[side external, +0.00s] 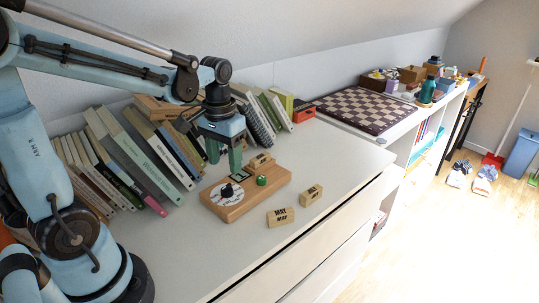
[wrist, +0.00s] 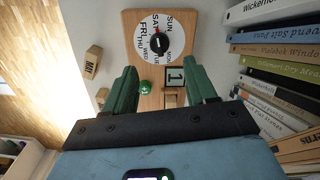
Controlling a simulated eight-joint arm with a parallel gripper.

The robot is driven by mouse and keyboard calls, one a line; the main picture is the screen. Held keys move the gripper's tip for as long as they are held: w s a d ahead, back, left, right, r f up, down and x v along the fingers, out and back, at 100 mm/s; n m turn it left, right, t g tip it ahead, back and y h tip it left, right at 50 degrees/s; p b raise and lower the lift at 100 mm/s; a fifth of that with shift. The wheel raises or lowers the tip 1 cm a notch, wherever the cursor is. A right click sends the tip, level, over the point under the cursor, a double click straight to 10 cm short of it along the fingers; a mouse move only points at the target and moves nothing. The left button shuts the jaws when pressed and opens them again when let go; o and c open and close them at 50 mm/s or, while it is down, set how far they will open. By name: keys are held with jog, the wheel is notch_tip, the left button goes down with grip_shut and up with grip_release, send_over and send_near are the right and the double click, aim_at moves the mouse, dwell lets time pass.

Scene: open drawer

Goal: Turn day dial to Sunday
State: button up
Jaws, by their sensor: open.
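The day dial (side external: 226,193) is a white disc with day names and a black knob on a wooden base (side external: 274,181). In the wrist view the dial (wrist: 176,50) is at the top centre; SUN is at its upper right, SAT and FRI left of it. The knob (wrist: 165,36) has a red mark on its left side, near SAT and FRI; the exact day is hard to tell. My gripper (side external: 224,163) is open and empty, above the base and apart from the knob. Its green fingers also show in the wrist view (wrist: 162,70), below the dial in the picture.
Loose MAY blocks (side external: 281,216) (side external: 311,194) lie on the white cabinet top (side external: 225,250). Books (side external: 155,155) stand behind and left; a chessboard (side external: 368,108) lies at right.

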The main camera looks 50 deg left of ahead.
aim_at(228, 186)
jog(key=shift+f, duration=3.45)
jog(key=c, duration=1)
jog(key=shift+m, duration=0.3)
jog(key=m, duration=0.3)
jog(key=shift+d+m, duration=0.1)
jog(key=shift+m, duration=2)
